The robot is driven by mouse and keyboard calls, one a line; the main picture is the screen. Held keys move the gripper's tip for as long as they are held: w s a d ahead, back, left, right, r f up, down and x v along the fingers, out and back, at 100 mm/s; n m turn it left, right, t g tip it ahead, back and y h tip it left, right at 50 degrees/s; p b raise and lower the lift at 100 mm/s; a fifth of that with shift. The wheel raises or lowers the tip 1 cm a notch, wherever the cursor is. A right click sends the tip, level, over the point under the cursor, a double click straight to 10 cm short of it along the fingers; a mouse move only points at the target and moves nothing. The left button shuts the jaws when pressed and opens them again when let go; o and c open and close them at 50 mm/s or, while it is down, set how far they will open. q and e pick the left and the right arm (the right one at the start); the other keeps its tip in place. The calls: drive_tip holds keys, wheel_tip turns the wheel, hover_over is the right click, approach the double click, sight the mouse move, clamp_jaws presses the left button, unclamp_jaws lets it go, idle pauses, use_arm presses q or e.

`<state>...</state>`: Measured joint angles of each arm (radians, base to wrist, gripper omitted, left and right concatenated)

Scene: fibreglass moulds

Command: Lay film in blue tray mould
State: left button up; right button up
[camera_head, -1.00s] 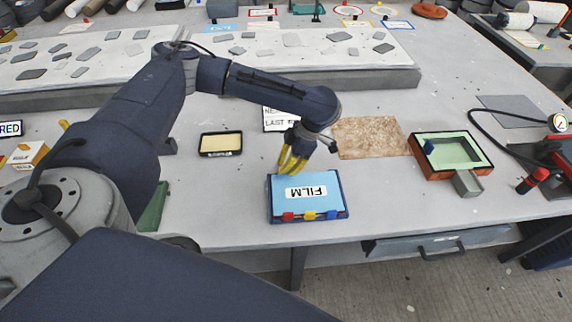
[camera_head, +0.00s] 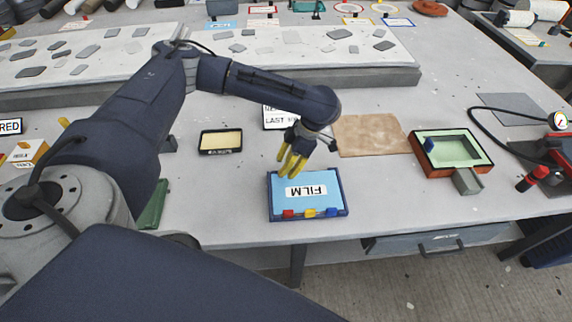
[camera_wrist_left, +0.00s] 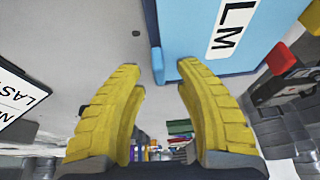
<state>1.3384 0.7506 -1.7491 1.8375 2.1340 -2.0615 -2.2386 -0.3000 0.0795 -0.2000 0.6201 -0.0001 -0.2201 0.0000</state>
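A light blue sheet labelled FILM (camera_head: 305,191) lies in a dark blue framed tray (camera_head: 344,198) near the table's front edge. Red, yellow and blue tabs sit along the tray's front side. My left gripper (camera_head: 291,161), with yellow fingers, is just above the tray's far edge. I cannot tell whether a fingertip touches the sheet. My right gripper is not in view.
A black tray with a cream pad (camera_head: 220,141) and a LAST card (camera_head: 280,119) lie behind. A gauge with a hose (camera_head: 557,121) is at far right. Bare table surrounds the tray.

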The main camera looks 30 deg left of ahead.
use_arm(q)
drive_tip(key=shift+r, duration=0.1)
drive_tip(key=v, duration=1.1)
drive_tip(key=shift+r, duration=0.4)
drive_tip(key=shift+w+d, duration=0.1)
drive_tip(key=shift+w, duration=0.05)
